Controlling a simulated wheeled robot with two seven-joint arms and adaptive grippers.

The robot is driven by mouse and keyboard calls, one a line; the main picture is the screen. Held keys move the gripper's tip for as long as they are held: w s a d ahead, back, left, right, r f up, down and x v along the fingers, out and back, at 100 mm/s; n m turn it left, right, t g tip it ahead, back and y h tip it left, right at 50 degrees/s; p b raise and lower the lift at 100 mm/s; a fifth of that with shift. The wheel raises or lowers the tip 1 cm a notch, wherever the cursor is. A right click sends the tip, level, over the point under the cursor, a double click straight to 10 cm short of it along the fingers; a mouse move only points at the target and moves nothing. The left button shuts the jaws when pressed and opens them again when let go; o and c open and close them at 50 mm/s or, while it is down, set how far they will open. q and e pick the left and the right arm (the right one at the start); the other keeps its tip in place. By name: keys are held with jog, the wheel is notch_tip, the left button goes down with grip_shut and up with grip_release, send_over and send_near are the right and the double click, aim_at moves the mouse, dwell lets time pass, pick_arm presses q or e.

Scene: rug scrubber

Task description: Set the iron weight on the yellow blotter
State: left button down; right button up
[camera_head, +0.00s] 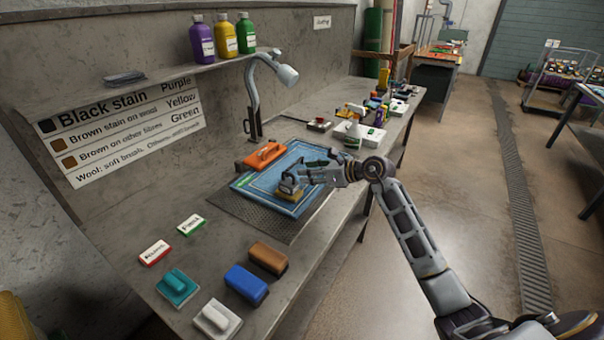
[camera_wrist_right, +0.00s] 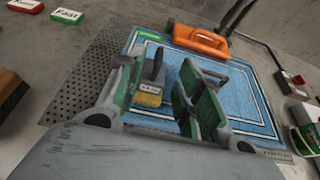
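A yellow block with a small label, which looks like the yellow blotter (camera_head: 291,195), lies on the blue rug (camera_head: 246,183); it also shows in the right wrist view (camera_wrist_right: 149,97). A dark grey upright piece, which looks like the iron weight (camera_head: 287,185), stands at its top, also in the wrist view (camera_wrist_right: 155,70). I cannot tell whether the two are fully in contact. My right gripper (camera_head: 314,173) hovers just right of them over the rug. Its green-padded fingers (camera_wrist_right: 166,80) are apart with nothing held between them. My left gripper is out of view.
Teal (camera_head: 177,287), blue (camera_head: 246,284), brown (camera_head: 268,258) and white (camera_head: 217,318) blocks stand on the near bench. Several small items crowd the far bench.

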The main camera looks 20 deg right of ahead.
jog(key=v, duration=0.2)
jog(key=shift+s+d+r, duration=0.2)
jog(key=shift+s+d, duration=0.05)
dwell(0.3)
jog(key=shift+r, duration=0.45)
